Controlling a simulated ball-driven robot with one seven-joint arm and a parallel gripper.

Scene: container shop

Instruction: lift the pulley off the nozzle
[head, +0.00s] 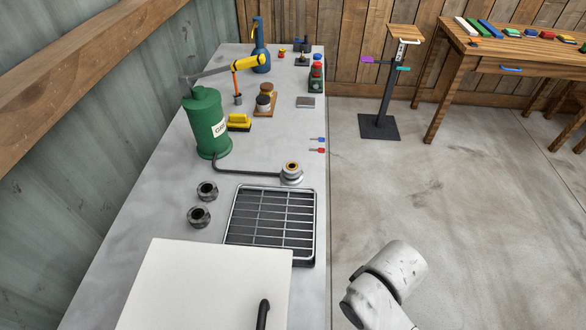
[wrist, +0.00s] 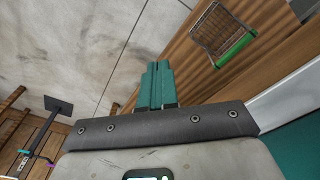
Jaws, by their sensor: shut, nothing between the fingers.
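In the head view, the pulley (head: 291,179) is a silver-grey stepped disc. It sits around the nozzle (head: 292,166), whose yellowish ring with a dark centre shows at the top. The nozzle is at the end of a dark pipe from the green gas canister (head: 207,130), on the grey counter. My gripper (wrist: 157,68) has teal fingers pressed together with nothing between them, seen in the wrist view. It is away from the pulley, which that view does not show. The head view shows only part of my white arm at the lower right, not the fingers.
A metal grate (head: 270,220) lies just in front of the pulley. Two dark round pieces (head: 207,190) are to its left. A white panel (head: 205,290) covers the counter's near end. Red and blue small items (head: 318,150) lie behind. Open floor (head: 440,215) is to the right.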

